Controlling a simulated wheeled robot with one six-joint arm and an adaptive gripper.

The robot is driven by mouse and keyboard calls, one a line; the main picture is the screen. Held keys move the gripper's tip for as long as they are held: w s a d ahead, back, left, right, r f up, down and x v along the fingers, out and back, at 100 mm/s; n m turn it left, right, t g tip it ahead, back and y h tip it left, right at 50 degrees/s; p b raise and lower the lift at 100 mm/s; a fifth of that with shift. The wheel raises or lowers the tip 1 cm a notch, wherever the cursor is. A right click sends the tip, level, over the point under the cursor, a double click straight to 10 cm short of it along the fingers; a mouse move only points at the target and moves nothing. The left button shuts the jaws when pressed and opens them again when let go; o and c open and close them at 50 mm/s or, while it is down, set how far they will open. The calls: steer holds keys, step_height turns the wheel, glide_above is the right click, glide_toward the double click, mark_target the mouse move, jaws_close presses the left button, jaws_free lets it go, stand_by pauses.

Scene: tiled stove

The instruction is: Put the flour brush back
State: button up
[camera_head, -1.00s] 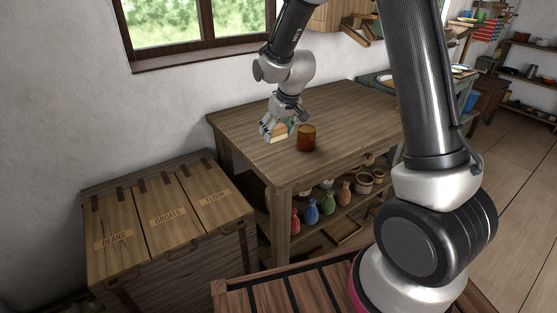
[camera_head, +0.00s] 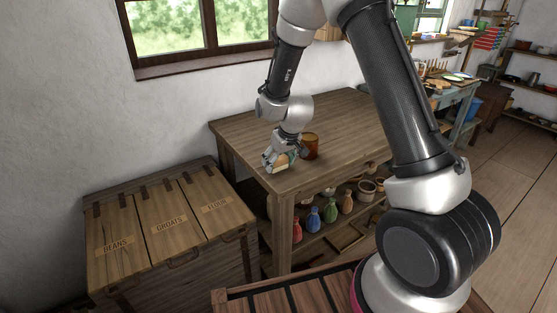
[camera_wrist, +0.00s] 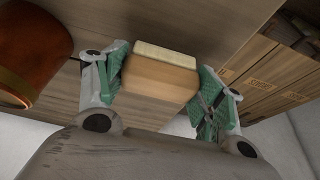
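A pale wooden block with a cream-coloured layer, which looks like the flour brush (camera_wrist: 160,75), sits between the green-padded fingers of my gripper (camera_wrist: 162,68) in the wrist view. The fingers are against its two sides. In the head view my gripper (camera_head: 276,164) is low over the near left corner of the wooden table, and the brush (camera_head: 282,160) shows only partly there. I cannot tell whether the brush touches the tabletop (camera_head: 340,125).
An amber-brown jar (camera_head: 311,147) stands on the table just right of my gripper. Left of the table is a wooden chest (camera_head: 170,225) with closed lids marked beans, groats and flour. Coloured bottles (camera_head: 314,218) stand on the shelf below. The tabletop's far part is clear.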

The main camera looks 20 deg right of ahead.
steer(key=o, duration=0.3)
steer(key=shift+o, duration=0.2)
steer(key=s+d+f+v, duration=0.1)
steer(key=v, duration=0.9)
steer(key=s+d+v, duration=0.1)
steer(key=d+v, duration=0.1)
steer(key=v, duration=0.9)
steer(key=s+d+r+m, duration=0.1)
steer(key=s+d+r, duration=0.3)
steer(key=s, duration=0.8)
steer(key=s+d+r+m+h, duration=0.1)
steer(key=s+d+r, duration=0.4)
steer(key=s, duration=0.7)
steer(key=shift+s+d+r+m, duration=0.25)
steer(key=shift+r+m, duration=0.1)
steer(key=shift+m, duration=0.45)
